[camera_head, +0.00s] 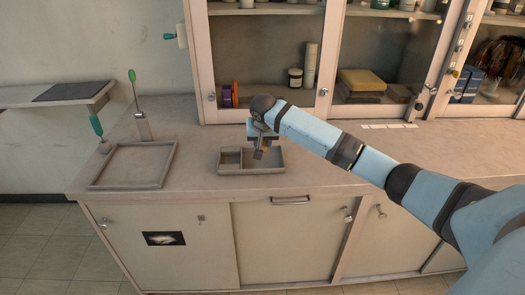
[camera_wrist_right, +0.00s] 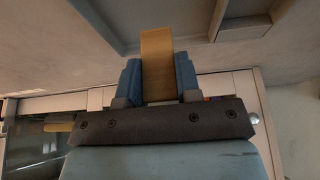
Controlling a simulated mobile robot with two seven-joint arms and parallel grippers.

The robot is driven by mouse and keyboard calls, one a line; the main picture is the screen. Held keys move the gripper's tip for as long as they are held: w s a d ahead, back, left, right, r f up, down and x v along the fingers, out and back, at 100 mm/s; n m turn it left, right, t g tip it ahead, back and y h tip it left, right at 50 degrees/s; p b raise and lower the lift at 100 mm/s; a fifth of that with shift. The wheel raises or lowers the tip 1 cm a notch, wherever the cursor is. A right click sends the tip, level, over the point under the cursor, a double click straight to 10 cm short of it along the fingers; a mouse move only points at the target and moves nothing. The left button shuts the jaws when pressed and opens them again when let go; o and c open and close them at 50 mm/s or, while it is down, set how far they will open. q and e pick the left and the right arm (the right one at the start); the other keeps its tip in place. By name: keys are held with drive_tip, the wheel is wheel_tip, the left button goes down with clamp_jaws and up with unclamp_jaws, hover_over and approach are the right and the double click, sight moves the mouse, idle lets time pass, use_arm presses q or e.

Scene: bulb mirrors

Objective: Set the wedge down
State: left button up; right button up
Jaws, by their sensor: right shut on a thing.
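The wedge (camera_wrist_right: 158,62) is a tan, wood-coloured piece, seen upright between the two blue fingers of my right gripper (camera_wrist_right: 157,80) in the wrist view. The right gripper is shut on it. In the head view, the right gripper (camera_head: 262,150) points down over the grey divided tray (camera_head: 235,171) on the counter. A small orange-tan bit of the wedge (camera_head: 266,149) shows at the fingers there. I cannot tell whether the wedge touches the tray. My left gripper is not in view.
A shallow square tray (camera_head: 128,184) lies on the counter (camera_head: 195,170) to the left, with a stand holding a green-tipped tool (camera_head: 133,90) behind it. A glass-fronted cabinet (camera_head: 262,50) stands at the back. The counter between the trays is clear.

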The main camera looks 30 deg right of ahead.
sight(263, 147)
wheel_tip(263, 147, down, 3)
drive_tip(key=shift+f, duration=0.3)
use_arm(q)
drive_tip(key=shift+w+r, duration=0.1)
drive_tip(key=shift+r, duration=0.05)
use_arm(e)
drive_tip(key=shift+r, duration=0.1)
drive_tip(key=o, duration=0.9)
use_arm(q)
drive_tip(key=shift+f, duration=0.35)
